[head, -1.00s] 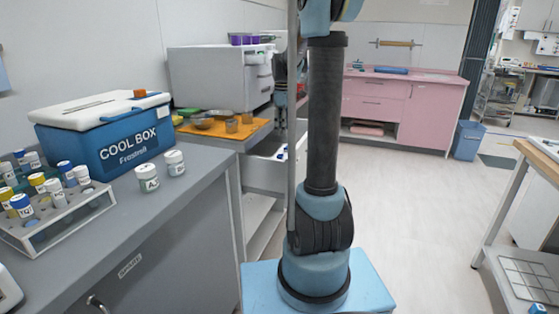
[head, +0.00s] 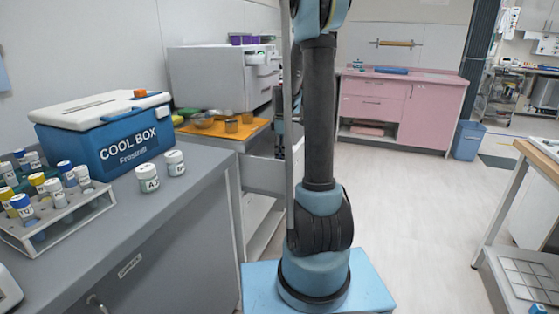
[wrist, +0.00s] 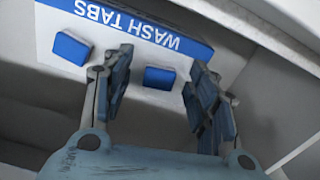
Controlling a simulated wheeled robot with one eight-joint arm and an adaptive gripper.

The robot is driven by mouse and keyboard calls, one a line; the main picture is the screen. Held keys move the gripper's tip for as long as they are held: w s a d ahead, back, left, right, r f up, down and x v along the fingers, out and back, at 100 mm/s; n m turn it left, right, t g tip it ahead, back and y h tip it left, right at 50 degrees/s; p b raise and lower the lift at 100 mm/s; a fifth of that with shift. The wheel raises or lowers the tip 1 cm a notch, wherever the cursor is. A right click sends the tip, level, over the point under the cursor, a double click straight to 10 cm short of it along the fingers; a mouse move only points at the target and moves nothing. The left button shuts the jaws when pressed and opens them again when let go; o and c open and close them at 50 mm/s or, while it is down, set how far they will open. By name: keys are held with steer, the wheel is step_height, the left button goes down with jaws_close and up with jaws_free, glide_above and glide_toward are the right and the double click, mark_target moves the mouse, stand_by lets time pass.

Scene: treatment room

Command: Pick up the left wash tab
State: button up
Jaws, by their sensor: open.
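Two blue wash tabs lie in a pale drawer marked WASH TABS, which reads upside down in the wrist view. One tab (wrist: 159,77) shows between the fingers of my gripper (wrist: 159,64); it is the left one when the label is read upright. The other tab (wrist: 71,48) lies outside the fingers, at the picture's left. My gripper is open and empty, over the drawer; the remaining height cannot be told. In the head view the open drawer (head: 268,176) stands beside my arm, which hides part of it. The tabs are not visible there.
Drawer walls stand close around my gripper. Above the drawer is an orange mat (head: 240,135) with bowls and cups. A grey counter (head: 165,220) at left holds a cool box (head: 120,140), a vial rack (head: 75,215) and two white jars. Open floor (head: 410,210) lies right.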

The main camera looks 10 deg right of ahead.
steer(key=shift+f, duration=0.45)
steer(key=c, duration=0.9)
